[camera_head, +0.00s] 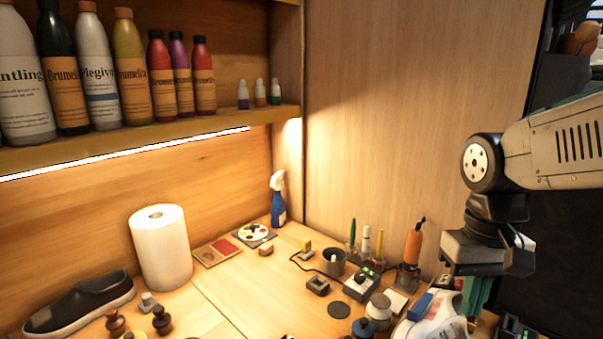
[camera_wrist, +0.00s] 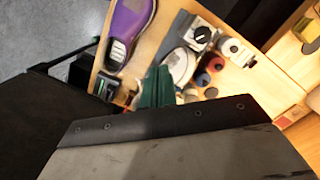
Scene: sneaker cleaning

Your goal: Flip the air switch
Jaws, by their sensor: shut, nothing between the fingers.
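My gripper (camera_head: 482,262) hangs at the right in the head view, shut and empty, above the right end of the workbench. Its dark body also fills the lower part of the wrist view (camera_wrist: 180,140). A small dark box with a green patch (camera_head: 515,328), possibly the air switch, is cut off at the bottom right of the head view. It seems to be the dark box at the left in the wrist view (camera_wrist: 107,87). My gripper is apart from it. Its lever position is too small to tell.
A control box with a knob (camera_head: 362,284), a white iron-like item (camera_head: 428,318), jars and an orange tool (camera_head: 412,245) crowd the bench's right side. A purple shoe (camera_wrist: 128,30) lies near the dark box.

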